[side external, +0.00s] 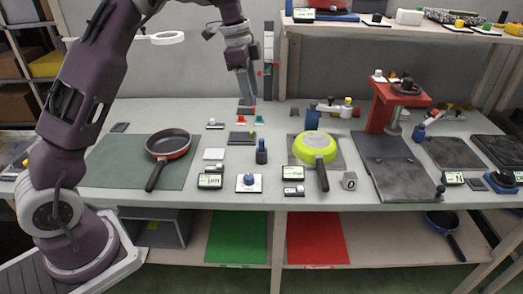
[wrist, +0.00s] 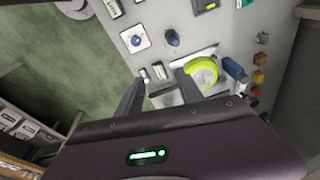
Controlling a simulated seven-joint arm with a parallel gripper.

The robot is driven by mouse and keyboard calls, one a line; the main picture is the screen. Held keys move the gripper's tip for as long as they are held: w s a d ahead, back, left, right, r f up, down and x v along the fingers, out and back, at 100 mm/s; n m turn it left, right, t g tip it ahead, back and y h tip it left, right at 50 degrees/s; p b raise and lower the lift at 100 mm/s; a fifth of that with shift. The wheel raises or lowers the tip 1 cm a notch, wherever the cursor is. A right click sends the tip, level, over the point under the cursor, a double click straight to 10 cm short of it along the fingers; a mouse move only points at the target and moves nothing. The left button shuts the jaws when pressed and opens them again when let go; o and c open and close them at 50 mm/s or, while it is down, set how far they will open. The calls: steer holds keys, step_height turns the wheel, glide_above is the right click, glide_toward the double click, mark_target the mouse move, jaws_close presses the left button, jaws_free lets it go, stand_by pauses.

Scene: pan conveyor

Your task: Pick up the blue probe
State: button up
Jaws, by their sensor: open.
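A small dark blue upright piece with a narrower top (side external: 262,152) stands on the grey table, left of the yellow-green pan; it also shows in the wrist view (wrist: 172,38). Another blue cylinder (side external: 312,118) stands behind that pan and shows in the wrist view (wrist: 233,68). I cannot tell for certain which one is the probe. My gripper (side external: 246,107) hangs over the back of the table, behind and left of the nearer blue piece. In the wrist view my gripper (wrist: 158,84) has its two fingers apart with nothing held between them.
A yellow-green pan (side external: 316,146) sits on a grey plate right of centre. A dark red-rimmed pan (side external: 168,145) lies on a green mat (side external: 110,165). A white plate with a blue knob (side external: 249,183) and small displays stand at the front. A red stand (side external: 385,105) rises at right.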

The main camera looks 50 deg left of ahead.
mark_target(262, 140)
steer(key=w+a+f+m, duration=0.1)
steer(key=w+f+m, duration=0.1)
steer(key=f, duration=0.2)
steer(key=w+f+m+g, duration=0.1)
steer(key=f+m, duration=0.1)
steer(key=f, duration=0.2)
steer(key=w+a+f+m+y, duration=0.1)
steer(key=w+f+m, duration=0.1)
steer(key=f, duration=0.2)
steer(key=shift+w+a+m+g, duration=0.3)
steer(key=shift+w+a, duration=0.05)
steer(key=shift+m, duration=0.3)
steer(key=f, duration=0.8)
steer(key=shift+w+d, duration=0.15)
steer(key=shift+d, duration=0.15)
jaws_close()
